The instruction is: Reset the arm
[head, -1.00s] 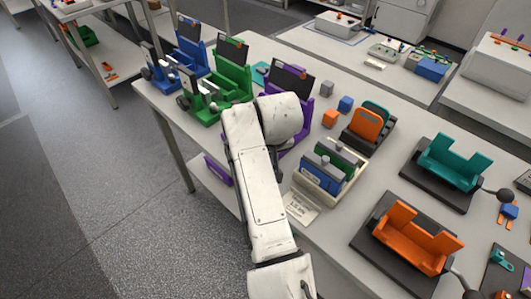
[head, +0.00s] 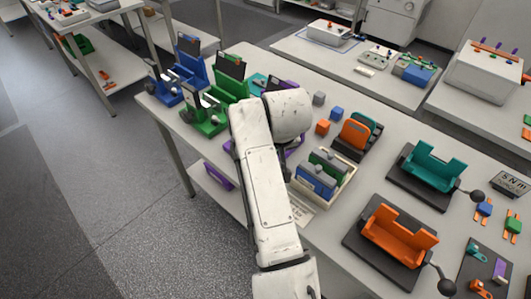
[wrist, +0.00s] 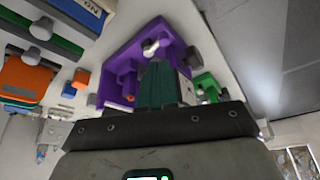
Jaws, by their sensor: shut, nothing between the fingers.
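My arm (head: 262,180) rises from the bottom middle of the head view and bends at its elbow over the near side of the bench. Whether gripper and fixture touch, I cannot tell.
Green (head: 232,86) and blue (head: 187,68) fixtures stand left of the arm. A tray (head: 341,187) with blue and green cells is just right of it. Orange (head: 398,238) and teal (head: 432,166) cradles stand farther right. The floor at left is clear.

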